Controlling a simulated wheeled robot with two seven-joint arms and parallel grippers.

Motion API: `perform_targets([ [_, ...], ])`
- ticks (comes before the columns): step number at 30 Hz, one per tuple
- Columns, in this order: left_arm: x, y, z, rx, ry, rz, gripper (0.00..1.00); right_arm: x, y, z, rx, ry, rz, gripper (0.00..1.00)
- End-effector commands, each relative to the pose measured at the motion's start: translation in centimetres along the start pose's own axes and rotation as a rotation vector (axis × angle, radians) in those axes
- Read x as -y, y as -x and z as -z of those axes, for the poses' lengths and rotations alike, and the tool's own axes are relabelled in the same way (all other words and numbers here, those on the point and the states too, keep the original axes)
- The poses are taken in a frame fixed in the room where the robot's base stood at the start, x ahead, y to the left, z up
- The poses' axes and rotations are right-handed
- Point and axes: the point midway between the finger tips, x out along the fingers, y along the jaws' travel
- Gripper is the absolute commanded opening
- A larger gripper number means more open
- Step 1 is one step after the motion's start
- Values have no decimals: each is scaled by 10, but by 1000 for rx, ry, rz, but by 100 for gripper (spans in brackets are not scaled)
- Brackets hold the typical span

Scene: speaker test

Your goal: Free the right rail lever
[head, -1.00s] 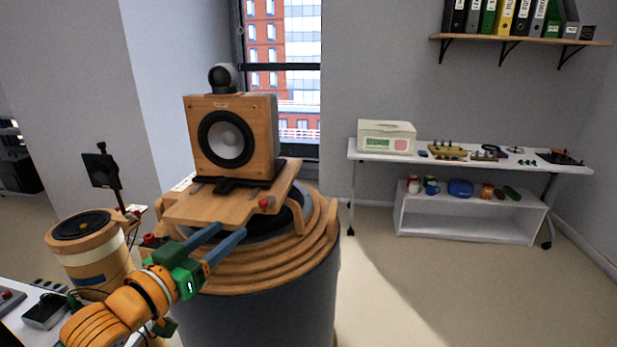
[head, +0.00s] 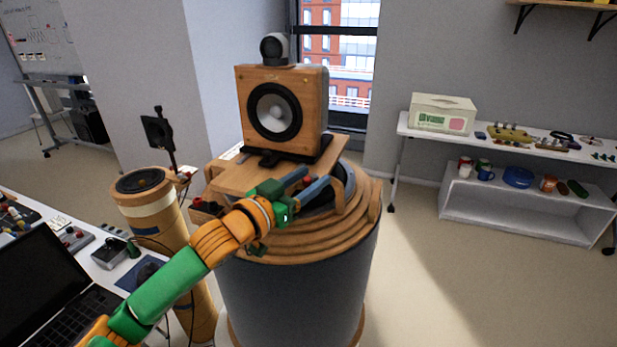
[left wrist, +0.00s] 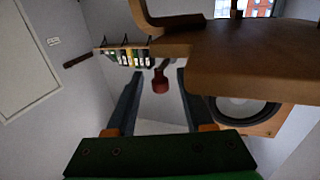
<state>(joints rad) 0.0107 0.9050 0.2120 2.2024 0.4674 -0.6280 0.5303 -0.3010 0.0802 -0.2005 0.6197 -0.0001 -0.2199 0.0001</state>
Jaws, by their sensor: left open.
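The speaker (head: 284,108) stands on a wooden platform (head: 240,178) over the round wooden-ringed drum. The right rail lever (head: 307,180), with a red knob, is at the platform's right front edge. My left gripper (head: 318,179) is open around it, with one blue finger on each side. In the left wrist view, which is upside down, the red knob (left wrist: 160,82) shows between the two apart fingers, with gaps on both sides. Its stem runs up toward the platform's wooden edge (left wrist: 240,70). My right gripper is out of view.
A smaller wooden cylinder (head: 155,215) stands left. A white table with a laptop (head: 40,290) is at lower left. A white bench (head: 405,120) stands right, with open floor before it.

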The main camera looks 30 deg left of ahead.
Motion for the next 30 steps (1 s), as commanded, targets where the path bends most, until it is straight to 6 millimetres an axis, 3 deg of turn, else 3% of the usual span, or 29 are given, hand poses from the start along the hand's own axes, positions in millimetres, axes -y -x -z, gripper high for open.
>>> perform_targets([
  [2, 0, 0, 0, 0, 0, 0, 53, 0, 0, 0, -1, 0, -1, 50],
  [8, 0, 0, 0, 0, 0, 0, 1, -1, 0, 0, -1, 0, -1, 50],
  [20, -2, 0, 2, -3, 4, 33, 0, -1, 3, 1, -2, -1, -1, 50],
  [30, -13, -5, 2, -2, 14, 261, 0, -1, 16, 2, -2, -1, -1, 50],
])
